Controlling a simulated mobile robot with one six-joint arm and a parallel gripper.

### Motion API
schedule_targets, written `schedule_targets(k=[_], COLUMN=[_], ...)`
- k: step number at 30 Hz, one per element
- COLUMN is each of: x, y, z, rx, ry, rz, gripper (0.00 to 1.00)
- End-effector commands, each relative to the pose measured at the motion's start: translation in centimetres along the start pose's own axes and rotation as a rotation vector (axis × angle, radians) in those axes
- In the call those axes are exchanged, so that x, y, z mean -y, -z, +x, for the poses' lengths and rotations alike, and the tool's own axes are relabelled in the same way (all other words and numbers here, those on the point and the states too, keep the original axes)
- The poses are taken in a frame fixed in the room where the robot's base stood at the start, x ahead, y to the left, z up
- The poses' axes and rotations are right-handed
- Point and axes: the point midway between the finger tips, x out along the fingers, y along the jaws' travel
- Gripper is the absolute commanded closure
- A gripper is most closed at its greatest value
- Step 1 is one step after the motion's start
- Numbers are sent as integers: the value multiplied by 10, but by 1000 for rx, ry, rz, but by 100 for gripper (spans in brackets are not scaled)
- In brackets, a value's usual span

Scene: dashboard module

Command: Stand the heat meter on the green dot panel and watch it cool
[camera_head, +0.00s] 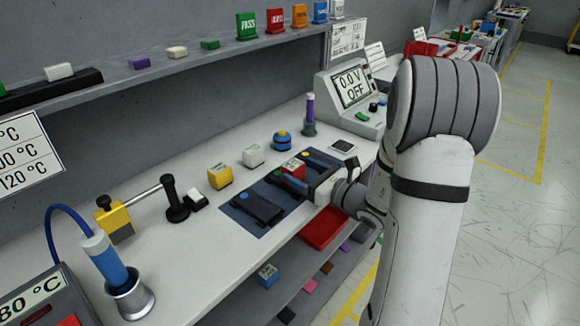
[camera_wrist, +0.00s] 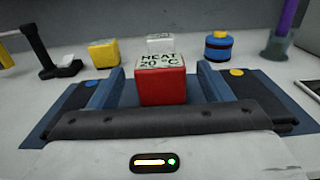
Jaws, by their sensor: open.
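The heat meter is a red block (camera_wrist: 162,84) with a pale top reading "HEAT 20 °C". It also shows in the head view (camera_head: 291,170), at the middle of a dark blue mat (camera_head: 228,211). My gripper (camera_wrist: 161,78) is open, its blue fingers on either side of the meter with a gap at each side. It also shows in the head view (camera_head: 300,172). A dark panel with a blue dot (camera_head: 258,207) lies to the left, and one with a yellow dot (camera_head: 322,160) to the right.
A yellow block (camera_head: 220,176), a white block (camera_head: 253,156) and a blue-yellow round object (camera_head: 282,141) stand behind the mat. A meter box reading "0.0 V OFF" (camera_head: 351,90) stands at the right. A red tray (camera_head: 325,229) sits below the bench's front edge.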

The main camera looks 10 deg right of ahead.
Motion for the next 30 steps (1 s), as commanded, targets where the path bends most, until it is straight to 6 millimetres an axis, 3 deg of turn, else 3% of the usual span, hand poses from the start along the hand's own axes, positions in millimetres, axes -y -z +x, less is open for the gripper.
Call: schedule_targets(k=[1, 6, 12, 15, 17, 22, 24, 27, 30], x=[1, 1, 0, -11, -29, -116, -152, -190, -210], y=[0, 0, 0, -2, -5, -7, -3, 6, 14], z=[-14, -45, -64, -64, -60, -57, -67, -89, -117], rx=[1, 1, 0, -15, -42, -186, -256, -348, -432], ry=[6, 4, 0, -41, -109, -463, -636, -868, -1085], rz=[0, 0, -1, -26, -68, -329, -482, -722, -983], gripper=[28, 28, 28, 28, 28, 28, 28, 28, 28])
